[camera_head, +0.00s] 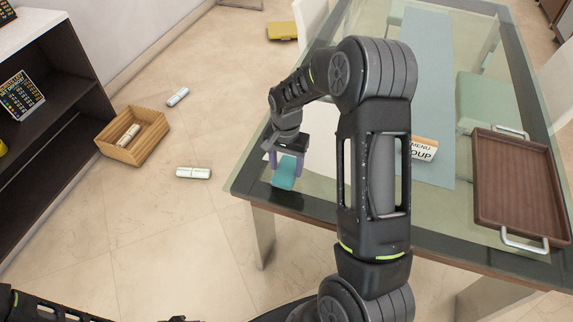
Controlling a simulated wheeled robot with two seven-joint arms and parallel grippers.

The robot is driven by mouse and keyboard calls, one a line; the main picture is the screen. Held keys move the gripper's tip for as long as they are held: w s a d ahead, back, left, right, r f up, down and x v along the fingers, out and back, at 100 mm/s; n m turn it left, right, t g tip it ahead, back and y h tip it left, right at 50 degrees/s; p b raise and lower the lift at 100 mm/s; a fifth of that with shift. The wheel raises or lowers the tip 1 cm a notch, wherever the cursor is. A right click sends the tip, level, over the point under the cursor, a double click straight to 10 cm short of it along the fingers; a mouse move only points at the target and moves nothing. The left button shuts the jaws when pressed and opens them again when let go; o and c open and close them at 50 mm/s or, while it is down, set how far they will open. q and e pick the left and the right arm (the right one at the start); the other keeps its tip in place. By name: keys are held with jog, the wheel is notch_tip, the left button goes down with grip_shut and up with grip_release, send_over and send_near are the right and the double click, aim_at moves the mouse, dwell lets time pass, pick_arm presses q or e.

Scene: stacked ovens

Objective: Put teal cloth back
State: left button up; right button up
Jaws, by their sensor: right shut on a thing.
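The teal cloth (285,171) hangs from my right gripper (287,152) over the near left corner of the glass table (300,207). The gripper is shut on the cloth and points down. I cannot tell whether the cloth touches the glass. My right arm crosses the middle of the view and hides part of the table. Part of my left arm shows at the lower left, but its gripper is not in view.
A wooden tray (520,190) and a menu card (423,149) are on the table. A wooden box (150,143) holding white rolls stands on the floor, with two more rolls (193,173) nearby. A dark shelf (50,115) is at left.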

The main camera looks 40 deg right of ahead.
aim_at(287, 170)
jog(key=o, duration=1.2)
jog(key=shift+f, duration=0.1)
notch_tip(287, 170, up, 12)
jog(key=shift+r+b, duration=0.1)
jog(key=shift+b, duration=0.4)
